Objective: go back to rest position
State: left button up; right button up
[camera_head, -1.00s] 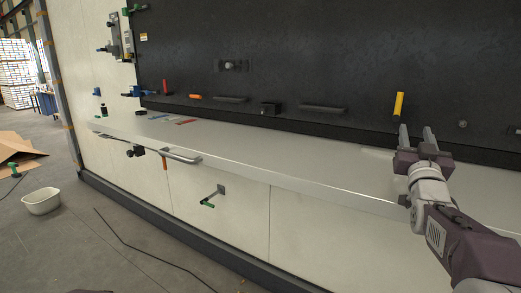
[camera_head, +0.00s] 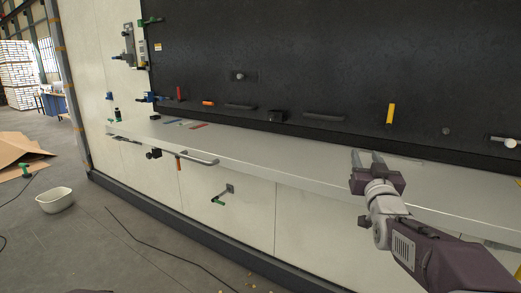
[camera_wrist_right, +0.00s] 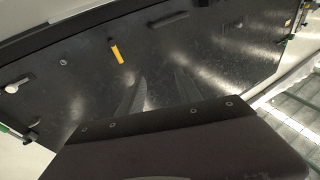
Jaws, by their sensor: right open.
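My right gripper (camera_head: 369,159) is in the lower right of the head view, its two fingers apart with nothing between them. It is in front of the pale shelf (camera_head: 290,170). In the right wrist view my right gripper (camera_wrist_right: 160,95) shows its two fingers spread and empty, pointing toward the dark panel. The left gripper is not in the head view.
A dark panel (camera_head: 320,60) rises behind the shelf. It carries a yellow handle (camera_head: 390,113), a red handle (camera_head: 179,93) and black handles. A grey bar handle (camera_head: 200,161) juts from the shelf front. A white basin (camera_head: 54,200) and cardboard (camera_head: 18,150) lie on the floor at left.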

jog(key=s+a+f+g+y+p, duration=0.1)
jog(key=s+a+f+g, duration=0.15)
jog(key=f, duration=0.35)
jog(key=s+a+f+n+g+y+p, duration=0.1)
jog(key=s+a+f+g+p, duration=0.15)
jog(key=f, duration=0.35)
jog(key=s+a+f+g+y+p, duration=0.1)
jog(key=s+a+f+g, duration=0.1)
jog(key=a+f+g, duration=0.3)
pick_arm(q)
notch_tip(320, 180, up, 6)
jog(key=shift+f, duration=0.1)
pick_arm(e)
jog(key=s+f+g, duration=0.4)
jog(key=s+f, duration=0.4)
jog(key=s, duration=0.3)
jog(key=s+f+n+g, duration=0.1)
jog(key=s+f+g, duration=0.3)
jog(key=s+f, duration=0.5)
jog(key=s, duration=0.3)
jog(key=shift+s+a+g, duration=0.25)
jog(key=shift+g, duration=0.15)
